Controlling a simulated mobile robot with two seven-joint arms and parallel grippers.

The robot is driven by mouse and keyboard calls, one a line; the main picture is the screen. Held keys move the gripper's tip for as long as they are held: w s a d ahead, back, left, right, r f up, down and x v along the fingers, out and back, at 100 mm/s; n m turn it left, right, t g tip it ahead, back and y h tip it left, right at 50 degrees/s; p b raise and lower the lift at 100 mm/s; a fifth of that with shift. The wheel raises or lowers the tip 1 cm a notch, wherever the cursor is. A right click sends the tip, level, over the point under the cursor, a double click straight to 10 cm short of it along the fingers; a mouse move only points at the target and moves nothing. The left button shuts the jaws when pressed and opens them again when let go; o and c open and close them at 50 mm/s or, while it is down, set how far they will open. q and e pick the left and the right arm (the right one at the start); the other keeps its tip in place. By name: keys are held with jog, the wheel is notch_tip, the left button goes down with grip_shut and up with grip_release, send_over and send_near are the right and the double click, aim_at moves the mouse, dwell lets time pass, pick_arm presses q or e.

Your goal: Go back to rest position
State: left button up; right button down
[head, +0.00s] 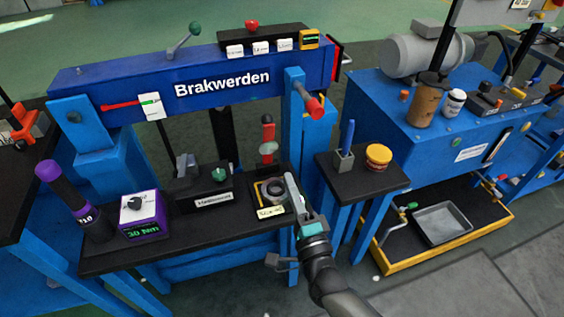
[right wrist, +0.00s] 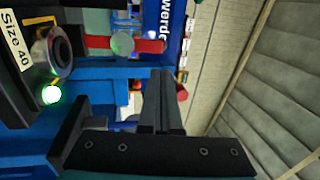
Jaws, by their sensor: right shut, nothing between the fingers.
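My right gripper (head: 293,188) is in the middle of the head view, at the right end of the black shelf of the blue Brakwerden stand (head: 222,84). Its arm comes up from the bottom edge. In the right wrist view its fingers (right wrist: 161,100) are together with nothing between them. A dark ring-shaped part (head: 271,190) with a size label lies on the shelf just left of the gripper; it also shows at the upper left of the right wrist view (right wrist: 62,52). I cannot tell whether the gripper touches anything. My left gripper is not in view.
A small black side table (head: 362,182) holds a pen cup (head: 343,161) and a yellow-red jar (head: 378,157). A purple torque box (head: 143,215) stands on the shelf. A blue bench (head: 455,140) is at right, with a yellow-edged tray (head: 440,250) below. Floor at bottom right is clear.

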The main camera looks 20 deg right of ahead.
jog(key=shift+s, duration=0.2)
